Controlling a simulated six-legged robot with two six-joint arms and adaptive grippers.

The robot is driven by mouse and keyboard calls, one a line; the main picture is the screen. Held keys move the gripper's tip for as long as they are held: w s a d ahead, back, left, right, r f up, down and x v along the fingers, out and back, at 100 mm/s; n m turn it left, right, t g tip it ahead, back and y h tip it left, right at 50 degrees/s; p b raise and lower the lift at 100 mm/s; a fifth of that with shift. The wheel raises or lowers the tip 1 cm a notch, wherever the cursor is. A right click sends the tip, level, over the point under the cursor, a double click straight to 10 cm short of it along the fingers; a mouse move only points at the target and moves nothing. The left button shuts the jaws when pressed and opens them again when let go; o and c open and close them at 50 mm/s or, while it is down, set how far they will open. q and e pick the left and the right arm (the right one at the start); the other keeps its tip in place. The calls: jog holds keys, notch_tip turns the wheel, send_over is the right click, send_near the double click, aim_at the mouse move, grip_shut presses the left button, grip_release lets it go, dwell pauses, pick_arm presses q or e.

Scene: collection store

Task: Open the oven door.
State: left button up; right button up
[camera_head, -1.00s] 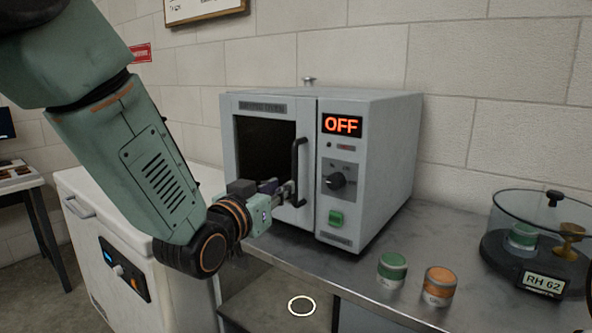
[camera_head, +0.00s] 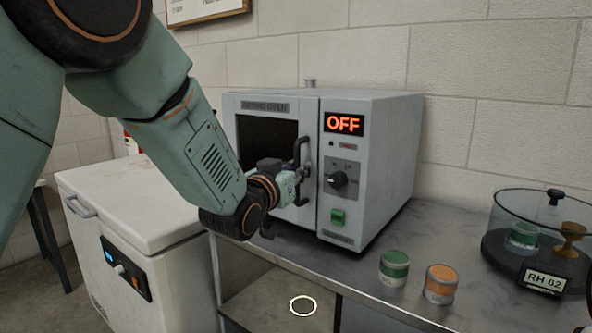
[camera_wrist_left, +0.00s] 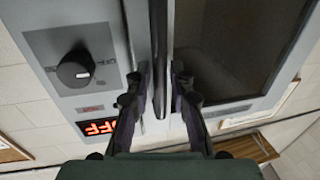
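The drying oven (camera_head: 372,175) is a light grey box on the counter, with a lit "OFF" display. Its door (camera_head: 229,150) has a dark window and looks closed, flush with the control panel. The black vertical door handle (camera_head: 297,160) is on the door's right side, its middle partly hidden by my gripper. My left gripper (camera_head: 303,172) is at the handle. In the left wrist view, its two dark fingers (camera_wrist_left: 158,88) stand apart, one on each side of the handle bar (camera_wrist_left: 159,40). They look open; contact is not clear. My right gripper is not in view.
A green-banded jar (camera_head: 394,270) and an orange-banded jar (camera_head: 440,285) stand on the counter (camera_head: 350,268) in front of the oven. A glass-lidded vessel (camera_head: 535,250) labelled RH 62 is at the right. A white chest (camera_head: 140,205) stands left of the oven, below my arm.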

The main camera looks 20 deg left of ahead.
pick_arm(q)
jog(key=shift+w+d+f, duration=0.15)
jog(key=shift+w+f, duration=0.05)
jog(key=shift+w, duration=0.05)
jog(key=shift+c, duration=0.9)
jog(key=shift+s+a+r, duration=0.15)
jog(key=shift+a, duration=0.05)
grip_shut()
jog(key=shift+d, duration=0.1)
